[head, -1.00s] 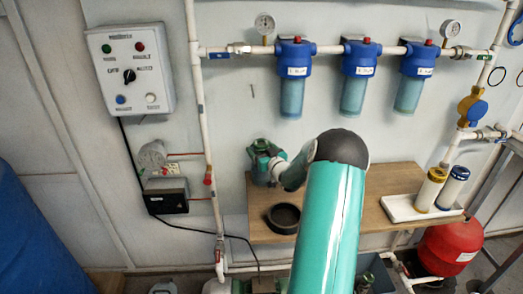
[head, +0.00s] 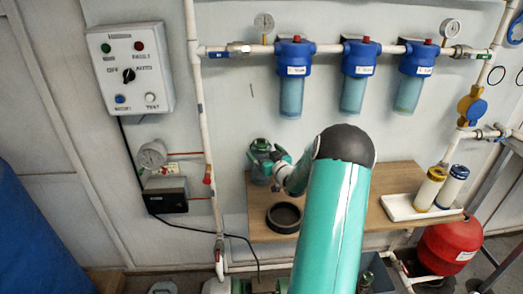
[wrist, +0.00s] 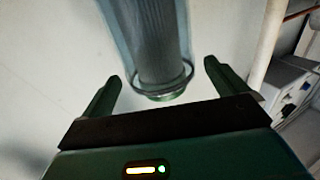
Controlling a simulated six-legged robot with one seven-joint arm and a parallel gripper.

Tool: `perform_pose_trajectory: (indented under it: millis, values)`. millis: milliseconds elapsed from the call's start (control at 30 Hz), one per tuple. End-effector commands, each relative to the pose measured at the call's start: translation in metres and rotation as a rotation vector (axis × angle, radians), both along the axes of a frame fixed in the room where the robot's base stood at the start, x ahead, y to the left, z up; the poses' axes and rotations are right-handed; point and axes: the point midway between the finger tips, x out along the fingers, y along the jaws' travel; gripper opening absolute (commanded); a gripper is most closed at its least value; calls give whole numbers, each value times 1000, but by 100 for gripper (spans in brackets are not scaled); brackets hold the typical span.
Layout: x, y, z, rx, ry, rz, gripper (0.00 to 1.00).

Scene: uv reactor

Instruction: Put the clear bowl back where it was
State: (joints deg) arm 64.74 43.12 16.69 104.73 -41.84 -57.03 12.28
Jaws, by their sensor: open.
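Three see-through bluish bowls, left (head: 291,97), middle (head: 354,96) and right (head: 409,94), hang under blue filter heads on the wall pipe. My gripper (head: 262,158) is close to the wall, above the shelf's left end and below and left of the left bowl. In the wrist view my gripper (wrist: 162,72) is open. A see-through bluish bowl (wrist: 117,22) with a grey ribbed core and a ring at its end shows ahead, between the fingers in the picture. I cannot tell which bowl this is, or whether the fingers touch it.
A wooden shelf (head: 390,180) holds a dark round ring (head: 284,217) and a white tray (head: 398,211) with two cartridges. A vertical white pipe (head: 199,120) and a control box (head: 133,68) are on the left. A red tank (head: 450,243) stands lower right.

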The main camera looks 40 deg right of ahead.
Motion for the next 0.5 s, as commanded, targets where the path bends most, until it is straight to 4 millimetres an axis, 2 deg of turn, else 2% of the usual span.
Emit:
perform_pose_trajectory:
  millis: [100, 300, 500]
  values:
    - [-27, 8, 0, 0, 1, -2, 98]
    - [-65, 20, 0, 1, 1, -2, 98]
    - [-83, 27, 0, 1, 0, 1, 98]
